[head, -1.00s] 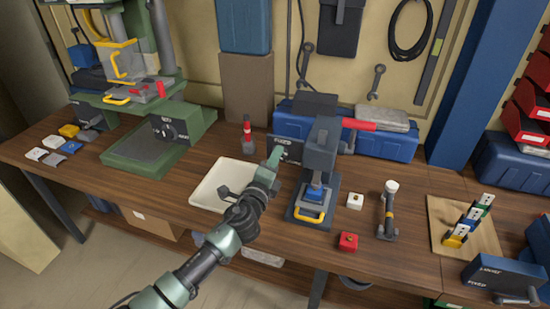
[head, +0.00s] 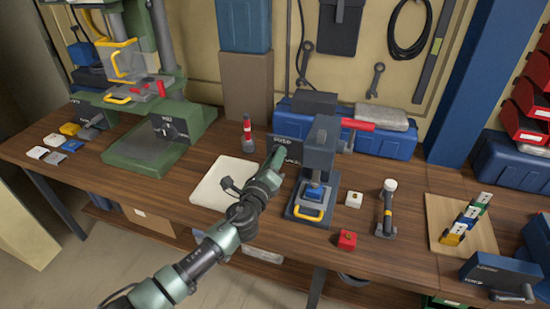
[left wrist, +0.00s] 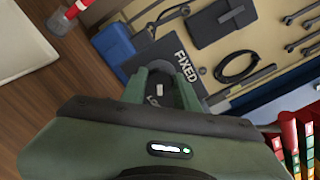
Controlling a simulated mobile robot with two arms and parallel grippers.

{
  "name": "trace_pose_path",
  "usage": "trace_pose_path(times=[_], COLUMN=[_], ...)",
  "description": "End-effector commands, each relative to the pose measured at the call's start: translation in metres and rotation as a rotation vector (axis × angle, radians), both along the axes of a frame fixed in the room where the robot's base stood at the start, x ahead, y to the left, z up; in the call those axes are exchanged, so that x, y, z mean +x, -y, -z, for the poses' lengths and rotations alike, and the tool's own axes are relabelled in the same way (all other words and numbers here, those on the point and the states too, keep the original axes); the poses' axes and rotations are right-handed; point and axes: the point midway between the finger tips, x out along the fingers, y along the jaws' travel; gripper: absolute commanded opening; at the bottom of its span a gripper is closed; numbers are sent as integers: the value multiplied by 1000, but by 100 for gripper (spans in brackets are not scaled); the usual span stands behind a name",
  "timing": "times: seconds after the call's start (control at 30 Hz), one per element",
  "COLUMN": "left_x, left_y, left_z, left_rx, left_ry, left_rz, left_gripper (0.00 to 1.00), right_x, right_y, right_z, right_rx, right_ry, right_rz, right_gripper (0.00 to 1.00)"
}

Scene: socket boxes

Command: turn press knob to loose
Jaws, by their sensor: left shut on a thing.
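The dark knob panel (head: 292,142) stands on the bench just left of the small dark press (head: 320,155). It carries white lettering; FIXED is readable on it in the left wrist view (left wrist: 181,62). My left gripper (head: 276,158) reaches the front of this panel. In the left wrist view its two green fingers (left wrist: 164,84) are shut on the knob (left wrist: 159,92), dark with a small pale mark. Part of a second label shows between the fingers. The gripper hides the knob in the head view. My right gripper is not in view.
A white tray (head: 208,188) lies under my left arm. A red-topped tool (head: 247,135) stands behind it. A green machine (head: 150,145) stands left.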

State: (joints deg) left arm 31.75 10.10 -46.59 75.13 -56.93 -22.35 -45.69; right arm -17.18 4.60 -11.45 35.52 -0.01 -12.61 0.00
Motion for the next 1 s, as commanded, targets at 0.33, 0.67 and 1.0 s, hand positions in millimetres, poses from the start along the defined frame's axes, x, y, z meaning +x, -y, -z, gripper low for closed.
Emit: trace_pose_path(times=[0.33, 0.67, 1.0], left_x=[-1, -1, -44], left_y=[0, 0, -15], left_z=[3, 1, 3], left_rx=[2, 0, 0], left_ry=[-5, -2, -4], left_rz=[1, 1, 1], left_gripper=[52, 52, 52], right_x=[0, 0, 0], right_y=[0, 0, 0], right_z=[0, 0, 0], right_rx=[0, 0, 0], right_ry=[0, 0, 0], right_rz=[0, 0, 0], right_gripper=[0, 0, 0])
